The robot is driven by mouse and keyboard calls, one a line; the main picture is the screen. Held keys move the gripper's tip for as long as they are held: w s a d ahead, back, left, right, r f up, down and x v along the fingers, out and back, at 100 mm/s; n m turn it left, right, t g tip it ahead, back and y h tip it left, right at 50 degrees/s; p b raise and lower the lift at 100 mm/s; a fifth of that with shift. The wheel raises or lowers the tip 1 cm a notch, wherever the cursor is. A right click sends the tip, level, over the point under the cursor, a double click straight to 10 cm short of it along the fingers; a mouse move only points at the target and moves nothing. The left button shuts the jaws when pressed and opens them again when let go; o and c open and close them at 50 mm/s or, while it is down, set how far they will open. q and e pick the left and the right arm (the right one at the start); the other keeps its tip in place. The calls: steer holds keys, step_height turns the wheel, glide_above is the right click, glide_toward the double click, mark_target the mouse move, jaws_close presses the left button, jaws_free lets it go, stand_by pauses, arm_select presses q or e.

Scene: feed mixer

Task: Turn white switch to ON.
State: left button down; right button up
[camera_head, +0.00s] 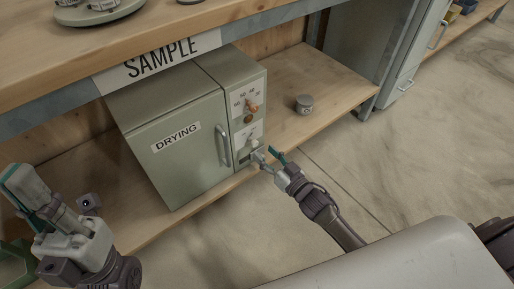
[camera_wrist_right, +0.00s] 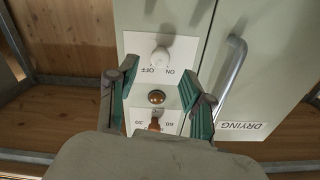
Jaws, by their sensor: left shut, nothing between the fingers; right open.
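The white switch (camera_wrist_right: 162,55) is a round knob on a white plate with upside-down ON and OFF labels in the right wrist view. Its pointer direction is too small to tell. It sits on the control panel of the grey-green DRYING oven (camera_head: 172,117). In the head view the switch is small beside my right fingertips. My right gripper (camera_head: 267,157) is open and empty in front of the lower panel; its fingers (camera_wrist_right: 157,98) spread on both sides of the panel in the wrist view, apart from the knob. My left gripper (camera_head: 22,188) is shut and empty at far left.
The SAMPLE bench top overhangs the oven.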

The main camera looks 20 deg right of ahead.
mark_target(256, 145)
steer(key=b+x, duration=0.1)
steer(key=x, duration=0.4)
jaws_close()
